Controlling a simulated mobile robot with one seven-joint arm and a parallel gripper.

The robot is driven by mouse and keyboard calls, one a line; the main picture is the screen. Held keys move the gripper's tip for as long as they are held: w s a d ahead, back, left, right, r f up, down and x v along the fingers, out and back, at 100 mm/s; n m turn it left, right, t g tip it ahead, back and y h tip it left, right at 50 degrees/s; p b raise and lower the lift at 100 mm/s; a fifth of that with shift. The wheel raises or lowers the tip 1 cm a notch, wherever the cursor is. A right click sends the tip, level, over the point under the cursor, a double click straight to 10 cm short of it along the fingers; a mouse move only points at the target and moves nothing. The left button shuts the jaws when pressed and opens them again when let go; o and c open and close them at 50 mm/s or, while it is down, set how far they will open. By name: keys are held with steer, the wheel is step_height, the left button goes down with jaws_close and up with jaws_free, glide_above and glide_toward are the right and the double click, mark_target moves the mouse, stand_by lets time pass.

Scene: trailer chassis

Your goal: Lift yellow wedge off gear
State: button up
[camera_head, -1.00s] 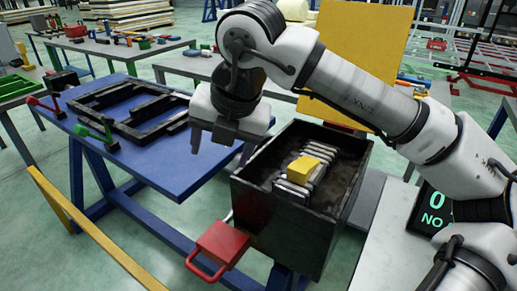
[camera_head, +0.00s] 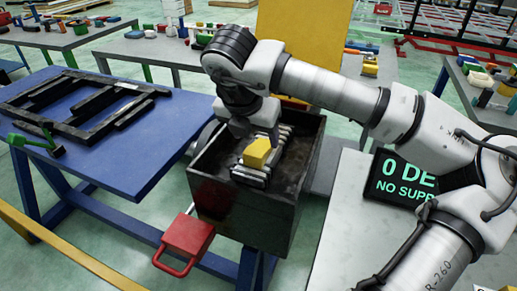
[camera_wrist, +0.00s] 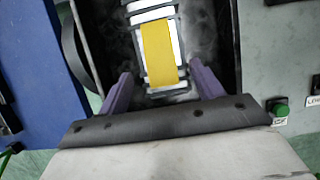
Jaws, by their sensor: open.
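The yellow wedge (camera_head: 257,153) lies on top of a stack of grey and dark metal pieces (camera_head: 250,179) inside a dark open box. I cannot tell which piece is the gear. In the wrist view the wedge (camera_wrist: 158,54) lies ahead of my gripper (camera_wrist: 159,88), roughly in line with the space between its purple fingers. The fingers are apart with nothing between them. In the head view my gripper (camera_head: 255,132) is over the box, just behind and above the wedge; its fingertips are partly hidden there.
The dark box (camera_head: 242,213) has high walls around the stack. A red box with a handle (camera_head: 186,242) is at its front. A blue table (camera_head: 90,140) with a black frame (camera_head: 75,105) stands left. A display (camera_head: 400,182) stands right.

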mark_target(259, 147)
steer(key=shift+p+x, duration=0.85)
steer(key=shift+x, duration=1.45)
steer(key=c, duration=1.1)
steer(key=shift+r, duration=0.1)
